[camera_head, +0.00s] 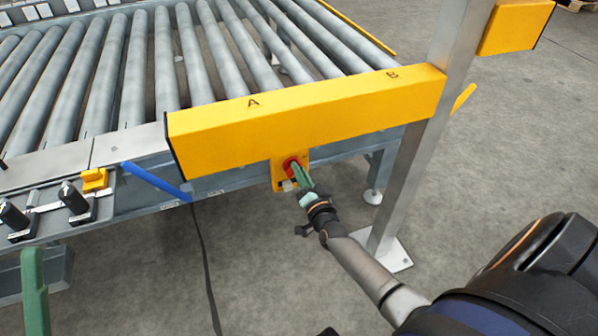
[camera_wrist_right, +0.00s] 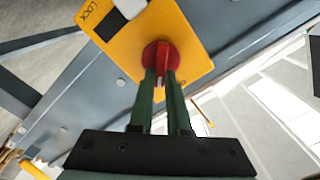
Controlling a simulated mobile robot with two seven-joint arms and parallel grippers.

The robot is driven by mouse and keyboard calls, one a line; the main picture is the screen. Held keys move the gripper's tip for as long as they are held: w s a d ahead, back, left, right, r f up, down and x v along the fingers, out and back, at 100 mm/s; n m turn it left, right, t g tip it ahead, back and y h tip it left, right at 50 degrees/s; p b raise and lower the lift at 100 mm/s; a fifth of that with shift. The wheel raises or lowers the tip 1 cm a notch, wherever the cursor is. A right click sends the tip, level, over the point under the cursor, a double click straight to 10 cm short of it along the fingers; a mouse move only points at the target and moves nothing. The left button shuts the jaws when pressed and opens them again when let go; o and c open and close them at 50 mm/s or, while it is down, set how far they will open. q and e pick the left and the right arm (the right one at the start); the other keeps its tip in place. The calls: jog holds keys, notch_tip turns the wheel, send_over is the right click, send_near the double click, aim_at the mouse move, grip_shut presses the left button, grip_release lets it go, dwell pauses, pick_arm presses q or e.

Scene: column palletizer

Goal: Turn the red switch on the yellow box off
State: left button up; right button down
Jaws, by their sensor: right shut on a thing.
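The yellow box (camera_head: 277,182) hangs below the long yellow beam in the head view. Its red switch (camera_head: 290,162) is a round knob with a raised handle. In the right wrist view the yellow box (camera_wrist_right: 190,35) carries a "LOCK" label, and the red switch (camera_wrist_right: 152,55) sits at its lower edge. My right gripper (camera_head: 298,170) reaches the switch from the lower right. Its green fingers (camera_wrist_right: 161,80) are shut on the red handle, one on each side. The fingers partly cover the switch in the head view.
The yellow beam (camera_head: 310,118) marked A and B runs above the box. A grey metal post (camera_head: 415,140) stands to its right. The roller conveyor (camera_head: 160,60) lies behind. A panel with black knobs (camera_head: 73,197) and a blue lever (camera_head: 155,182) are at left.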

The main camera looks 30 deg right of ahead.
jog(key=shift+s+d+f+m+b, duration=0.15)
jog(key=shift+m+b, duration=0.25)
jog(key=shift+m, duration=1.15)
jog(key=shift+w+f+m+b, duration=0.15)
jog(key=shift+m+b, duration=0.25)
jog(key=shift+m, duration=1.1)
jog(key=shift+s+d+f+m+b, duration=0.1)
jog(key=shift+f+m+b, duration=0.25)
jog(key=shift+m, duration=1.2)
jog(key=shift+a+r, duration=0.1)
jog(key=c, duration=0.9)
grip_release()
jog(key=p+v, duration=0.3)
jog(key=v, duration=0.9)
jog(key=shift+s+p, duration=0.3)
